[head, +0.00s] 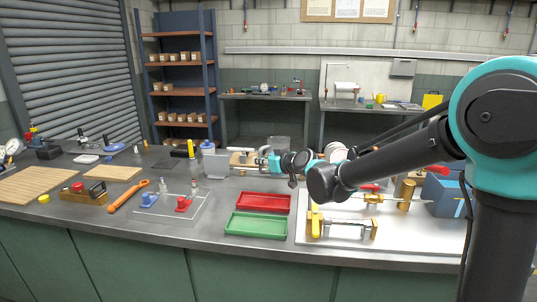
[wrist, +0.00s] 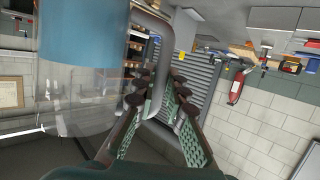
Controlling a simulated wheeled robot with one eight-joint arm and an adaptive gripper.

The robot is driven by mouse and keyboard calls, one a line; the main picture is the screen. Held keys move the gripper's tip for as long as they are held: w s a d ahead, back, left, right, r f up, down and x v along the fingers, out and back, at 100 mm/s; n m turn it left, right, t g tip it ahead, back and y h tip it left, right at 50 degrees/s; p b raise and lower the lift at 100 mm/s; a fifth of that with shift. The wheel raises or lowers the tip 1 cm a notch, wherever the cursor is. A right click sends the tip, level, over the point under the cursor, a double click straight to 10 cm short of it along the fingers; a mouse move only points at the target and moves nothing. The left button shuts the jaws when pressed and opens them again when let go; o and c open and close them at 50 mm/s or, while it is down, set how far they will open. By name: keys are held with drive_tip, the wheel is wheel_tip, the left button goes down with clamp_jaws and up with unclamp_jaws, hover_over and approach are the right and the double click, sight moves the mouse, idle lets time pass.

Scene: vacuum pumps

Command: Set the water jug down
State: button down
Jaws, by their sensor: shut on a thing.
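The water jug is clear, with blue water in it and a bent grey handle. In the wrist view the jug (wrist: 85,90) fills the left side, and its handle (wrist: 155,65) runs between the fingers. My gripper (wrist: 160,88) is shut on the handle. In the head view the clear upper part of the jug (head: 279,142) shows just behind my gripper (head: 264,162), over the rear of the bench. The gripper hides its lower part, so I cannot tell whether its base touches the bench.
A red tray (head: 264,210) and a green tray (head: 256,234) lie in front. A clear container (head: 215,164) stands to the left of the gripper. A white board (head: 345,253) with brass fittings lies at right. Some bare bench (head: 225,190) shows left of the red tray.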

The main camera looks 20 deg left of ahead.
sight(262, 175)
drive_tip(key=shift+w, duration=0.3)
drive_tip(key=shift+s+d+f, duration=0.15)
drive_tip(key=shift+f, duration=2.3)
drive_tip(key=shift+f, duration=0.15)
drive_tip(key=shift+f, duration=0.6)
drive_tip(key=shift+f, duration=0.2)
